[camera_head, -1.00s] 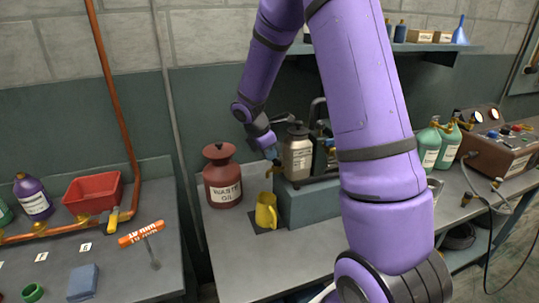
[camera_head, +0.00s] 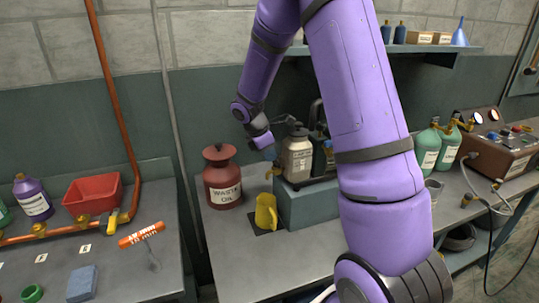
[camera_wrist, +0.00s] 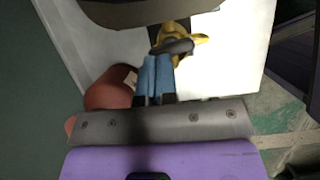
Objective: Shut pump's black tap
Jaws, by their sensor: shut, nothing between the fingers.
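The pump (camera_head: 320,158) stands on a grey-green block, partly hidden behind my arm. A silver labelled canister (camera_head: 297,157) is at its left end, with a brass spout (camera_head: 273,172) low on the left. In the wrist view, a dark lever-like piece (camera_wrist: 178,46), likely the black tap, lies just beyond my fingertips, with yellow around it. My gripper (camera_head: 270,154) is left of the canister, above the yellow jug. Its blue fingers (camera_wrist: 157,62) are together and empty. I cannot tell whether they touch the lever, or the tap's exact angle.
The yellow jug (camera_head: 266,211) stands on a dark mat below the spout. A red waste oil can (camera_head: 222,180) is close to the left of my gripper. The block (camera_head: 308,205) is to the right. The bench front (camera_head: 250,258) is clear.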

